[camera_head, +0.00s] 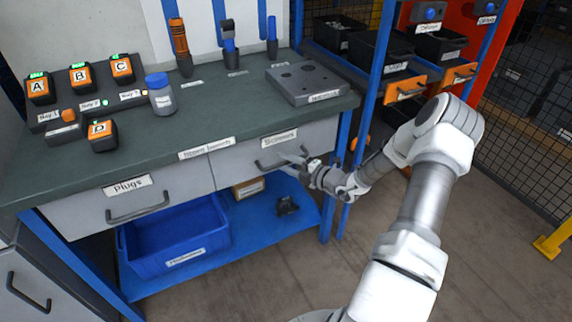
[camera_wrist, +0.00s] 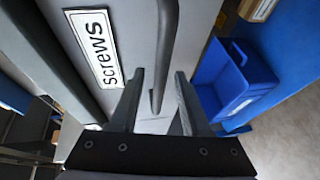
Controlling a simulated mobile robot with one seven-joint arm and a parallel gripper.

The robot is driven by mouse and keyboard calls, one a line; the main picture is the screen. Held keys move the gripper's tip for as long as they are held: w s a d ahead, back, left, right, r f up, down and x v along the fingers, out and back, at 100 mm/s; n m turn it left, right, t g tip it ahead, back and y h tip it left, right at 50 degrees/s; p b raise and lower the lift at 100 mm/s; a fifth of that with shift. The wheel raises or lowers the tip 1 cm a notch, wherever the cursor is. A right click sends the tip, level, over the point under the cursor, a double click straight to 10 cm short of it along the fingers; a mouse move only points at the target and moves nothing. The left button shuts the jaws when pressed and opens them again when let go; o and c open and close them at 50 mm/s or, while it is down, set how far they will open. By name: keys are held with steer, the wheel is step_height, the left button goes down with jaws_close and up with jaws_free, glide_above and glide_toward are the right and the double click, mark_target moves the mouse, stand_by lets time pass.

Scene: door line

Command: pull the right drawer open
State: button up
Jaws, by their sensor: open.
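The right drawer (camera_head: 235,163) is grey, labelled "Screws", and looks closed, its front in line with the left drawer. Its dark bar handle (camera_head: 270,168) runs along the front; the handle (camera_wrist: 166,50) and the "Screws" label (camera_wrist: 92,47) also show in the wrist view. My gripper (camera_head: 295,158) is at the right part of this handle, and in the wrist view my gripper (camera_wrist: 159,75) has its fingers apart, one on each side of the handle bar. Gaps show between the bar and both fingers. The fingertips are small and partly unclear in the head view.
The left drawer (camera_head: 80,215), labelled "Plugs", looks closed. A blue bin (camera_head: 180,240) and a small cardboard box (camera_head: 248,188) stand on the blue lower shelf (camera_head: 270,240). A blue bench leg (camera_head: 330,200) stands close to my gripper. The floor before the bench is clear.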

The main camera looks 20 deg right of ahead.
steer(key=shift+c, duration=0.2)
jaws_close()
stand_by(1.3)
